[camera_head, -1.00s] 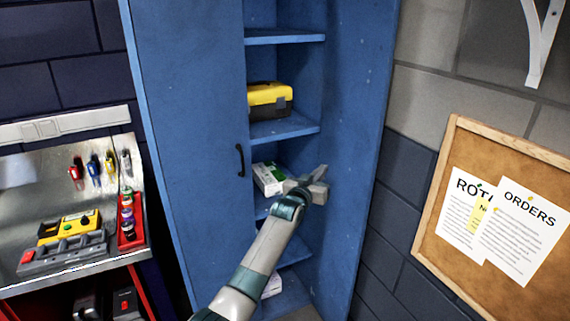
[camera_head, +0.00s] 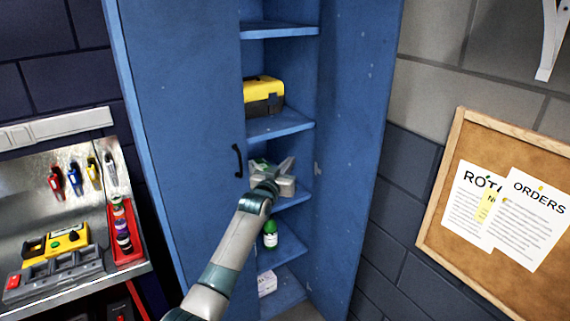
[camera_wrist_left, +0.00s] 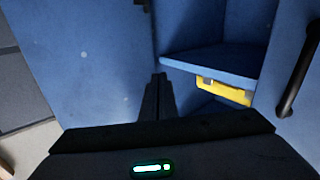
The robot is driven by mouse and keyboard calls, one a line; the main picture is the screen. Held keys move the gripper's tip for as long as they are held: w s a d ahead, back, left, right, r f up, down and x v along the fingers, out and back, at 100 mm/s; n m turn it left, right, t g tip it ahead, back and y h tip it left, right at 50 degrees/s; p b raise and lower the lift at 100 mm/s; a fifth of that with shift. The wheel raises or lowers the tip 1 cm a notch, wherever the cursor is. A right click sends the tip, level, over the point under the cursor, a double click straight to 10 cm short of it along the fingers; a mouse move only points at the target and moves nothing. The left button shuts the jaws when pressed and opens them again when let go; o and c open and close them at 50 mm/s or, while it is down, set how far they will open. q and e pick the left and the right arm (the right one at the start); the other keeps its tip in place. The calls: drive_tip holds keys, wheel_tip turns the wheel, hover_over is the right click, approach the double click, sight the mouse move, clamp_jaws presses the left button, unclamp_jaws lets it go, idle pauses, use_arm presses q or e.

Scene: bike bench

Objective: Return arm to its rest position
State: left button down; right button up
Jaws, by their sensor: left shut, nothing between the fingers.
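My left arm reaches up from the bottom of the head view to the blue cabinet (camera_head: 180,130). My left gripper (camera_head: 288,163) is at the opening of the cabinet, in front of the shelf below the yellow and black toolbox (camera_head: 264,92). Its fingers are together with nothing between them. They also show as a dark closed pair in the left wrist view (camera_wrist_left: 158,95). The gripper partly hides a white and green box (camera_head: 258,166) on that shelf. My right gripper is in neither view.
The cabinet's left door has a black handle (camera_head: 238,161). A green bottle (camera_head: 270,234) and a pale box (camera_head: 267,284) stand on lower shelves. A metal bench (camera_head: 90,210) with tools is at the left. A cork board (camera_head: 445,215) hangs on the right wall.

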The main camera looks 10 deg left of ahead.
use_arm(q)
drive_tip(key=shift+f, duration=0.1)
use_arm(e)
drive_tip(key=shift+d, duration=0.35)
